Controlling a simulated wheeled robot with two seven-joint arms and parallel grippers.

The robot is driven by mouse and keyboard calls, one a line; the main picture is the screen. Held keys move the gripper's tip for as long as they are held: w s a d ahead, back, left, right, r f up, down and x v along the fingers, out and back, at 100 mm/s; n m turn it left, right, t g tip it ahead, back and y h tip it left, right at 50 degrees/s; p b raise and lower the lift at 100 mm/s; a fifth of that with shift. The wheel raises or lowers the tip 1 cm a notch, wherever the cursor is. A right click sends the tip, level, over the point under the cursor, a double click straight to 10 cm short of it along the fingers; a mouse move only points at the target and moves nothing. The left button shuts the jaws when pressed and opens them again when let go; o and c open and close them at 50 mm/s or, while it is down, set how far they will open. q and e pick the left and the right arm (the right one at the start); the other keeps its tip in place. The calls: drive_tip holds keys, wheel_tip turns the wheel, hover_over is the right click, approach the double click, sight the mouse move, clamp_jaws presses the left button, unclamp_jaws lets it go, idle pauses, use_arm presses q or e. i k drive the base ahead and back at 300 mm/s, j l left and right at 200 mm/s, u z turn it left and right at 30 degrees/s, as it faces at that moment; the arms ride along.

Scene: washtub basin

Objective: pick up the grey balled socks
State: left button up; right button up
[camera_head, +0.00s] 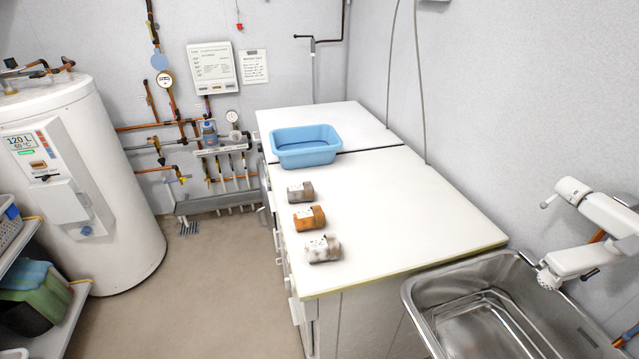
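Three balled pairs of socks lie in a row near the left edge of the white worktop. The grey balled socks (300,192) are the farthest of the three, just in front of the blue tub. The orange-brown balled socks (309,218) lie in the middle. The mottled whitish balled socks (323,249) lie nearest. Each has a pale patch on its left part. The three are apart from one another, and nothing holds them. Neither my left nor my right gripper can be made out in view.
A blue tub (305,147) stands behind the socks. The worktop (415,215) is clear to their right. A steel basin (415,291) is at front right, with a white jointed fitting (585,262) over it. A white water tank (110,190) and a shelf (62,318) are left.

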sight(305, 193)
drive_tip(key=i+j+z, duration=0.4)
drive_tip(key=j+z, duration=0.2)
drive_tip(key=i+j+z, duration=0.15)
drive_tip(key=j+z, duration=0.15)
drive_tip(key=j, duration=0.2)
drive_tip(key=i+j+z, duration=0.1)
drive_tip(key=j+z, duration=0.2)
drive_tip(key=j, duration=0.15)
drive_tip(key=j+z, duration=0.25)
drive_tip(key=j, duration=0.2)
